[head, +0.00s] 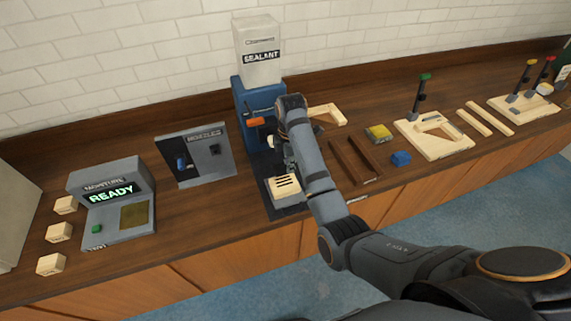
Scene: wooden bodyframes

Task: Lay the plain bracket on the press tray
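A pale wooden triangular bracket (327,114) lies on the counter behind my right forearm, which hides part of it. Another triangular wooden piece (436,128) sits on a pale board at the right. My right gripper (284,163) points down in front of the blue sealant machine (258,100), above a pale slotted block (285,187) on a dark base. Its fingers are small and partly covered by the arm, so I cannot tell whether they are open or hold anything. No part is labelled as the press tray. My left gripper is out of view.
At left are a nozzles panel (197,157), a moisture meter reading READY (112,195) and small wooden blocks (59,232).

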